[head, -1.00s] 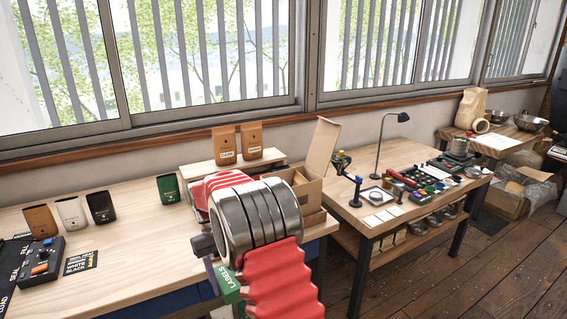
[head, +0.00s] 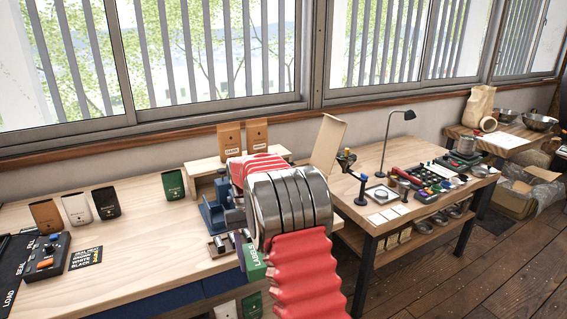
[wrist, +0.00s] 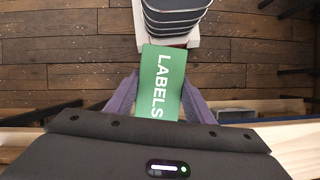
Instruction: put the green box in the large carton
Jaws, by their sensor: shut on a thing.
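The green box (head: 256,264), marked LABELS, is held in my gripper at the front edge of the long bench. It also shows in the wrist view (wrist: 163,78), with the purple fingers of my gripper (wrist: 160,100) shut on its two sides. Floor boards lie beneath it there. A cardboard carton on the bench shows only its raised flap (head: 328,145); my arm hides its body. Another open cardboard carton (head: 510,198) stands on the floor at the far right. I cannot tell which is the large one.
A blue tool (head: 216,212) stands on the bench left of my arm. Several coffee bags and a sealer (head: 47,255) are further left. A second table (head: 420,160) with a lamp and small tools stands to the right. Floor is open at the lower right.

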